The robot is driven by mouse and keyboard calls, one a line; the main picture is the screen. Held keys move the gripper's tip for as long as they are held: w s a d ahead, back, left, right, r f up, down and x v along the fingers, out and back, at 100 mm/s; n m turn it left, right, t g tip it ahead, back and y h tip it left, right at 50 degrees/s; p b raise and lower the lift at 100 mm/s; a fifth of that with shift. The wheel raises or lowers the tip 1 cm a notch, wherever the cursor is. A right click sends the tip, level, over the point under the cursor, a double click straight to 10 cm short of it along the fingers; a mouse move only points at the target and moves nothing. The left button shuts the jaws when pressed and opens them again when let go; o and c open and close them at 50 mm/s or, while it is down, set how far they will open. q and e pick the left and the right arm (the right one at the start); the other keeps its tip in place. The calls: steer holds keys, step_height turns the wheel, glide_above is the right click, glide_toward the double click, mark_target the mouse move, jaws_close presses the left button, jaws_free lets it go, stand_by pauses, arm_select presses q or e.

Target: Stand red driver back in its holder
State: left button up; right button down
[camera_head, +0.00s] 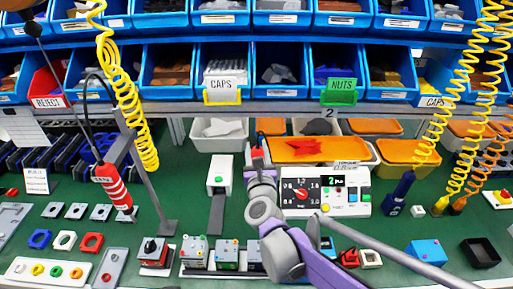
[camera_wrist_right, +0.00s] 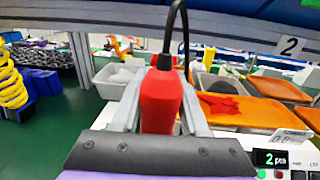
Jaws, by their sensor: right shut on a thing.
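My right gripper (camera_head: 258,158) is near the middle of the bench in the head view, in front of the bins. It is shut on a red driver (camera_wrist_right: 160,95), whose body stands about upright between the two fingers in the right wrist view. A black cable runs up from the driver's top. In the head view only a small red part of the driver (camera_head: 257,152) shows; the gripper hides the rest. I cannot make out its empty holder for certain. My left gripper is not in view.
A white control box (camera_head: 325,190) with a dial is right of my gripper. A white dispenser (camera_head: 220,172) is left of it. A red-and-white driver (camera_head: 112,185) hangs at left. Orange-lidded trays (camera_head: 405,150) stand behind.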

arm_select(q)
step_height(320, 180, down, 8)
steer(key=b, duration=0.7)
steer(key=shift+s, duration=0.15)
arm_select(e)
step_height(320, 180, down, 10)
steer(key=shift+w, duration=0.15)
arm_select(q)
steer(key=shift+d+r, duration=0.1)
arm_select(e)
steer(key=shift+d+f, duration=0.1)
steer(key=shift+f, duration=0.2)
arm_select(q)
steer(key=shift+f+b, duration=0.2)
steer(key=shift+b, duration=0.15)
arm_select(e)
steer(key=shift+f, duration=0.2)
steer(key=shift+c, duration=1.7)
jaws_free()
